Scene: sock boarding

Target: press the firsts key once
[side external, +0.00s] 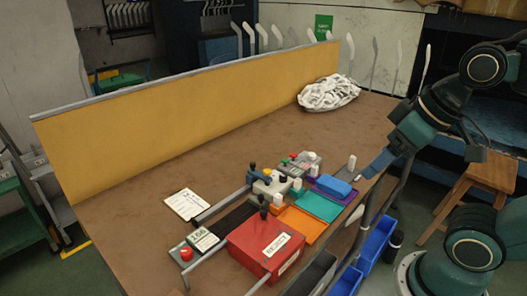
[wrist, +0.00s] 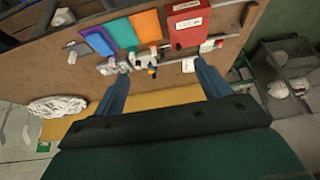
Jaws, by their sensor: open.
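I cannot make out which key is the firsts key; no key label is readable. A small grey box with red and green buttons (side external: 300,163) stands on the brown table behind the coloured trays. A counter-like unit (side external: 204,240) with a red button (side external: 186,254) sits at the table's front left. My gripper (side external: 363,178) is at the right edge of the table, beside the blue block and above table height. In the wrist view my gripper (wrist: 161,69) has its two blue fingers wide apart with nothing between them. It touches no key.
A red box marked REJECT (side external: 267,247) stands next to an orange tray (side external: 304,223), a teal tray (side external: 320,204) and a blue block (side external: 334,186). White-topped posts stand nearby. A white bundle (side external: 328,93) lies far back, before a yellow panel (side external: 190,120).

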